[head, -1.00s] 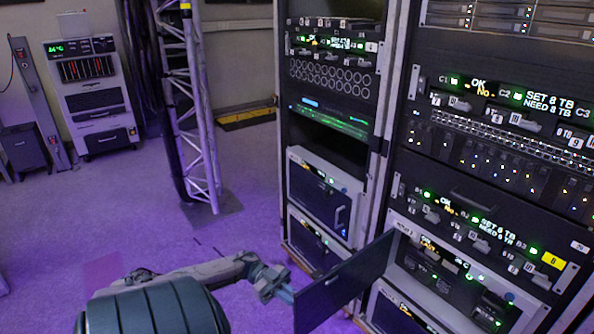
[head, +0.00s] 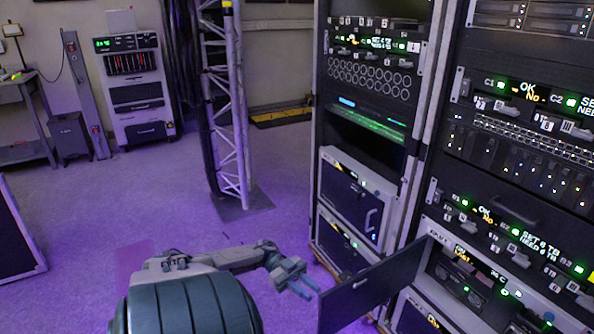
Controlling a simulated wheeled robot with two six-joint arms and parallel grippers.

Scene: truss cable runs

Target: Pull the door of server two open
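The dark door (head: 368,290) on the lower right rack stands swung well open, out toward the left. A small light handle shows on its face. Behind it is the open front of a server unit (head: 470,278) with lit displays; I cannot read a label naming it server two. My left gripper (head: 304,287) is just left of the door's free edge, with a small gap between them. Its two bluish fingers look parted and hold nothing. My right gripper is not in view.
The left rack (head: 318,130) has another unit with a closed door and handle (head: 371,219). A lattice truss (head: 232,120) stands on a floor plate behind my arm. A wheeled cabinet (head: 138,95) stands at the back left. The purple floor between is clear.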

